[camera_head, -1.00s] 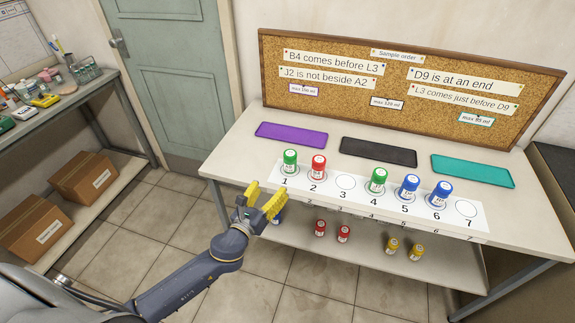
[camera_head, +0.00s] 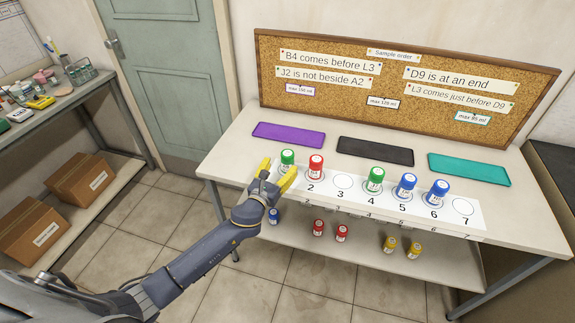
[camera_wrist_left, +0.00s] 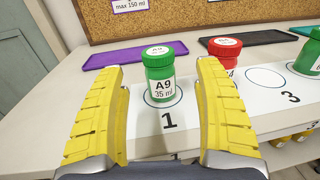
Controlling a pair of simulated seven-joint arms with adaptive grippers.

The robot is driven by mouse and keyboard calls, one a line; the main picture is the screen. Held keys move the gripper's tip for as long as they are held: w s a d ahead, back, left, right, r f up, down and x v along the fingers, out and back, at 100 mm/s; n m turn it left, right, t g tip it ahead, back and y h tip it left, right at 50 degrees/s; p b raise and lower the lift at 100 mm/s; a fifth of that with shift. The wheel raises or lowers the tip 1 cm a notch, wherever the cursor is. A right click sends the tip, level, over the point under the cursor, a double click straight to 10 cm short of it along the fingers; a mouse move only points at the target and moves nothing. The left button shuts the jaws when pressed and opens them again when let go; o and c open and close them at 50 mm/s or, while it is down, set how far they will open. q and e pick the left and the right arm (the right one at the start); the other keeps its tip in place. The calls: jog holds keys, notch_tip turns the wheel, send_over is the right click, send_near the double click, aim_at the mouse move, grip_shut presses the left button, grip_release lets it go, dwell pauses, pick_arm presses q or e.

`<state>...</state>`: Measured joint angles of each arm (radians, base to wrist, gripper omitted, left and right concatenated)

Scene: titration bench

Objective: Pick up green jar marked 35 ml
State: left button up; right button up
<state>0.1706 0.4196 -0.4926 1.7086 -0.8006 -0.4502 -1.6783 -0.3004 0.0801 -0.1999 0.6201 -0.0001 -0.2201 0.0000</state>
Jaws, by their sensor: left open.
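The green jar marked A9, 35 ml (camera_wrist_left: 159,78) stands upright on spot 1 of the white numbered strip; it also shows in the head view (camera_head: 287,160). My left gripper (camera_head: 278,169) is open. In the left wrist view its two yellow fingers (camera_wrist_left: 160,95) stand on either side of the jar, apart from it, with the jar a little beyond the tips. Nothing is between the fingers close to the palm. My right gripper is in neither view.
A red jar (camera_head: 316,166) stands close by on spot 2. Another green jar (camera_head: 375,180) and two blue jars (camera_head: 405,186) stand further right. Purple (camera_head: 289,134), black (camera_head: 376,152) and teal (camera_head: 469,170) mats lie behind. More jars stand on the lower shelf.

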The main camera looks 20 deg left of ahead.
aim_at(285, 159)
pick_arm(q)
jog(key=shift+w+d+r, duration=0.1)
jog(key=shift+w, duration=1.1)
jog(key=shift+w+d+r, duration=0.1)
jog(key=shift+w, duration=1.1)
jog(key=shift+w+d, duration=0.1)
jog(key=shift+w, duration=0.8)
jog(key=c, duration=1.3)
jog(key=shift+r, duration=0.1)
